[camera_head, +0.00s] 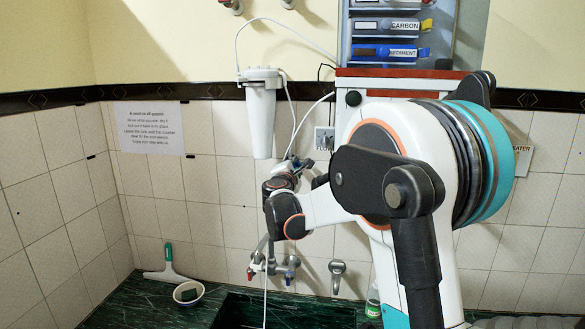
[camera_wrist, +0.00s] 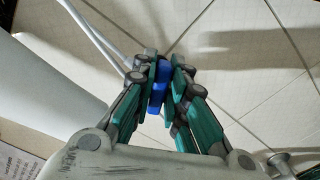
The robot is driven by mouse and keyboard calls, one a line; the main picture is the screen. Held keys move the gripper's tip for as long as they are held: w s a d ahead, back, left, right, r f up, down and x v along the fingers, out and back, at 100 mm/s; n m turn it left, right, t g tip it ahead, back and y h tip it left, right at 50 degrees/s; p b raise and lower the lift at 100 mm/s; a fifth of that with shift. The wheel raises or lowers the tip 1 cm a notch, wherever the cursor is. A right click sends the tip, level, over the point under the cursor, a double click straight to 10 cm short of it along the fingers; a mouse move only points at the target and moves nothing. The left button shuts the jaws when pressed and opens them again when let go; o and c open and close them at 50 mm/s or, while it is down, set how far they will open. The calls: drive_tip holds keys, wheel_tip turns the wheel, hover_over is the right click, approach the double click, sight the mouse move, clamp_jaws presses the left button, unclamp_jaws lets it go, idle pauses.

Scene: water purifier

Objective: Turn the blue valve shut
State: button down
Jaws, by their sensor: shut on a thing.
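The blue valve (camera_wrist: 156,95) shows in the wrist view as a narrow blue handle between the fingertips. My gripper (camera_wrist: 161,78) is shut on it, with a green-and-grey finger on each side. The fingers cover much of the valve's body, so how far it is turned cannot be told. White tubing (camera_wrist: 95,30) runs up to the left from near the fingertips. In the head view my gripper (camera_head: 300,166) is up against the tiled wall, just below and right of the white filter housing, and the valve there is too hidden to make out.
The white filter housing (camera_head: 262,115) hangs on the wall close to my gripper. Below are a mixer tap (camera_head: 270,262) with red and blue knobs, a dark sink (camera_head: 280,312), a small bowl (camera_head: 188,293) and a squeegee (camera_head: 168,268). Cartridge shelves (camera_head: 392,30) stand at the upper right.

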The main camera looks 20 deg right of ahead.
drive_tip(key=m, duration=0.2)
drive_tip(key=f+m+b, duration=0.1)
drive_tip(key=m, duration=0.2)
drive_tip(key=shift+s+d, duration=0.1)
drive_tip(key=shift+m, duration=0.3)
idle(0.4)
drive_tip(key=c, duration=1.6)
unclamp_jaws()
drive_tip(key=shift+c, duration=0.2)
drive_tip(key=shift+s, duration=0.1)
drive_tip(key=v, duration=1.2)
